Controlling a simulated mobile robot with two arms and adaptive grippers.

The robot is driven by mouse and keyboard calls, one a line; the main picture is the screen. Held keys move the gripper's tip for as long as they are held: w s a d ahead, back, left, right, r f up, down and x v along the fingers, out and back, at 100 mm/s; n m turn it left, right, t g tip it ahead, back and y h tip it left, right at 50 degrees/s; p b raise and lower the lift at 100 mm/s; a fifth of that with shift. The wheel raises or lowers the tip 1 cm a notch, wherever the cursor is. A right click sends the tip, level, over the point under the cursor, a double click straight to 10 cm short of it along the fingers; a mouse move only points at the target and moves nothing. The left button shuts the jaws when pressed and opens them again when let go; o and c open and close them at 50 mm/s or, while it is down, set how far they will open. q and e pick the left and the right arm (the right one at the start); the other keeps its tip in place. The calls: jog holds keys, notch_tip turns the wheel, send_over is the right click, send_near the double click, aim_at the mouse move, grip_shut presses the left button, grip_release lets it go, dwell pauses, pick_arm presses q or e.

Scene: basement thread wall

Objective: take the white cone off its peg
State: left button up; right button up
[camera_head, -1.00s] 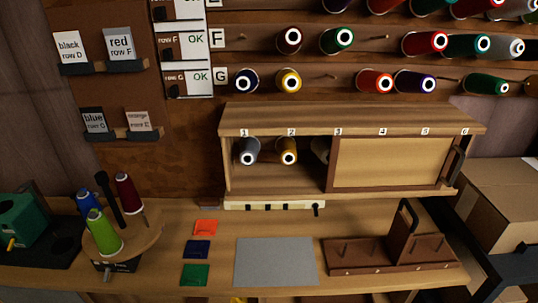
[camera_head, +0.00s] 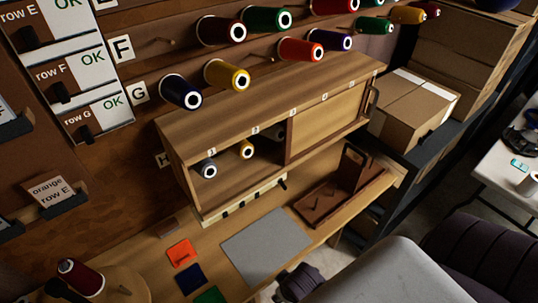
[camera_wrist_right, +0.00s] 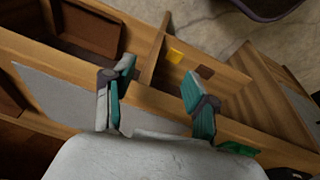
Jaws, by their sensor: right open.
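No plainly white cone on a peg stands out in the head view. My left gripper is not in view.
Cardboard boxes (camera_head: 410,104) stand to the right. A white table (camera_head: 507,165) is at far right.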

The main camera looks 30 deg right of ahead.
jog(key=w+d+r+t+h+p, duration=0.1)
jog(key=w+d+r+h, duration=0.1)
jog(key=w+r, duration=0.35)
jog(key=n+t+h+p, duration=0.3)
jog(key=n+t+h, duration=0.5)
jog(key=h, duration=0.1)
send_near(277, 137)
jog(key=p+x, duration=0.4)
jog(key=x, duration=0.5)
jog(key=shift+w+d+p, duration=0.25)
jog(key=shift+d+p, duration=0.05)
jog(key=shift+d, duration=0.05)
jog(key=shift+w+d+f, duration=0.15)
jog(key=shift+w+d, duration=0.1)
jog(key=shift+w, duration=0.05)
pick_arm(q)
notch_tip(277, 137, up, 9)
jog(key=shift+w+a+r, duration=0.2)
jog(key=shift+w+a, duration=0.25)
